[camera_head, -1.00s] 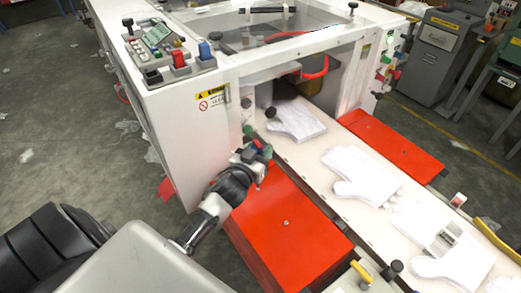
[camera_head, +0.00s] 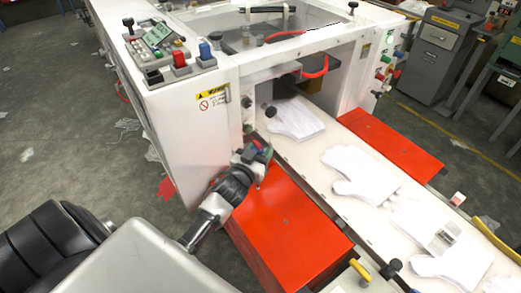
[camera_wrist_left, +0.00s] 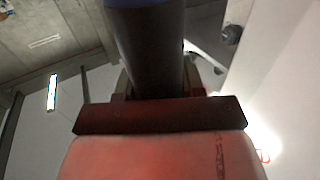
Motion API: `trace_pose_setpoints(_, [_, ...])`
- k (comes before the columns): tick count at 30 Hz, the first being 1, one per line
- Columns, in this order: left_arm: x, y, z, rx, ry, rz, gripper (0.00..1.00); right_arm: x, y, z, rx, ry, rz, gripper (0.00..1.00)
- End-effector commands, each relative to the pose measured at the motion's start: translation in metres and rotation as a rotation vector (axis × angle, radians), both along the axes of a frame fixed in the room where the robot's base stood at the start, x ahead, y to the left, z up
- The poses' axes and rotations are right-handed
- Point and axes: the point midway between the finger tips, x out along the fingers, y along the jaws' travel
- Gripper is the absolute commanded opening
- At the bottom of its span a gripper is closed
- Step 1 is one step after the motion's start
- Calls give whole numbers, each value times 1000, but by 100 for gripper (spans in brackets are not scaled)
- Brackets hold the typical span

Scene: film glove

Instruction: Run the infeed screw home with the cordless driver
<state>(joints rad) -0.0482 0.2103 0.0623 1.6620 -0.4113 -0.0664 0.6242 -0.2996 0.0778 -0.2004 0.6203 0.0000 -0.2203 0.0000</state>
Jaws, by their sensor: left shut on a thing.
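My left gripper (camera_head: 252,158) is at the white machine's front corner, above the near red panel, at the end of my arm from the left. It is shut on the cordless driver, which shows in the left wrist view as a red block (camera_wrist_left: 160,155) with a dark red bar and a dark upright cylinder. In the head view the driver is small and mostly hidden by the gripper, with red and green bits showing. I cannot make out the infeed screw; the driver's tip and any contact with it are unclear. My right gripper is not in view.
The white machine (camera_head: 180,125) has a control panel (camera_head: 168,50) on top and a black knob (camera_head: 270,112) near the gripper. White gloves (camera_head: 360,175) lie along the pale conveyor (camera_head: 318,185). Red panels (camera_head: 290,235) flank it. Open floor lies left.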

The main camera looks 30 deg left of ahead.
Motion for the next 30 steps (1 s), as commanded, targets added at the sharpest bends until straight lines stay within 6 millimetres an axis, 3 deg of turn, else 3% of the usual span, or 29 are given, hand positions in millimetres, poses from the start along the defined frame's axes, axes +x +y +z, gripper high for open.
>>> trace_pose_setpoints(30, [0, 0, -4, -1, -2, 0, 15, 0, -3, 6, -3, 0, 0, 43])
